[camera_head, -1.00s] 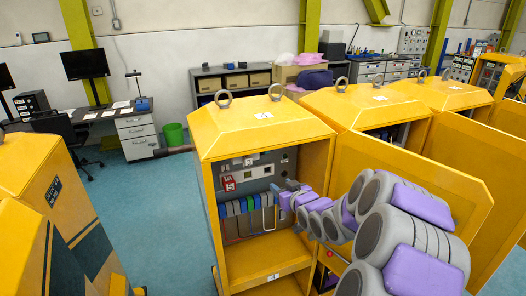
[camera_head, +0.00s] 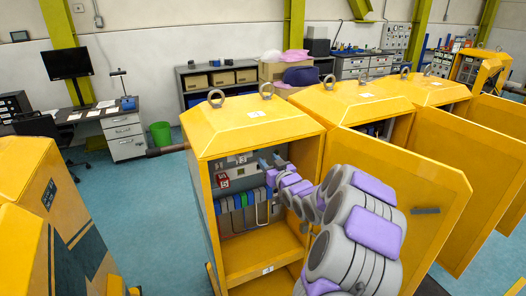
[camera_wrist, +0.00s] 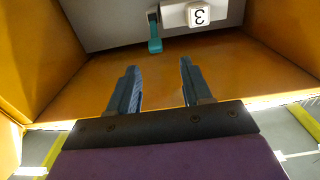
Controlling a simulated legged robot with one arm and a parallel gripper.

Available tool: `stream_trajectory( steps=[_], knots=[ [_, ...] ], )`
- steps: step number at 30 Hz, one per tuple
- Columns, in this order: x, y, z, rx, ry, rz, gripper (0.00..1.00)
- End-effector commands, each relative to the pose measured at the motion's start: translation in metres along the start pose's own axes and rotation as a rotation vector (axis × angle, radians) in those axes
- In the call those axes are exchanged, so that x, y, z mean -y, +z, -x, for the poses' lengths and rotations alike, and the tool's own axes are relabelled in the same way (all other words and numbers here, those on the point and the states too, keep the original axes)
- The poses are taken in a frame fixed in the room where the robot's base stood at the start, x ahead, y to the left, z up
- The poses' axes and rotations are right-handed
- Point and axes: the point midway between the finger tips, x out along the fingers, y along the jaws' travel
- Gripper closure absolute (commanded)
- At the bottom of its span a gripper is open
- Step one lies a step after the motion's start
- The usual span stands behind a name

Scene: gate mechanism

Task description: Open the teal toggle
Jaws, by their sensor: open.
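The teal toggle (camera_wrist: 155,34) shows in the wrist view, hanging from the edge of a grey panel at the top of the picture, beside a white block (camera_wrist: 198,15) marked 3. My gripper (camera_wrist: 158,66) is open, with its two blue-grey fingers apart and nothing between them. The toggle lies beyond the fingertips, roughly in line with the gap and slightly left of its middle, not touching them. In the head view my gripper (camera_head: 271,163) is inside the open yellow cabinet (camera_head: 205,200); I cannot make out the teal toggle there.
A red block (camera_head: 223,180) and a row of coloured switches (camera_head: 230,202) sit inside the cabinet, left of my gripper. The cabinet's open door (camera_head: 425,215) stands to the right of my arm. The yellow walls lie close around the gripper.

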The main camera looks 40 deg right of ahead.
Motion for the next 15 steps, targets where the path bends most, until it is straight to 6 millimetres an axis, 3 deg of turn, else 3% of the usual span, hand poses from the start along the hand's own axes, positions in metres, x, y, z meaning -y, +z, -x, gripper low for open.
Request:
stream_trajectory(
  steps=[9, 15],
  knots=[
    [-0.020, 0.007, -0.054, 0.004, 0.002, -0.011, 0.51],
    [-0.020, 0.007, -0.075, 0.004, 0.002, -0.011, 0.51]
  ],
)
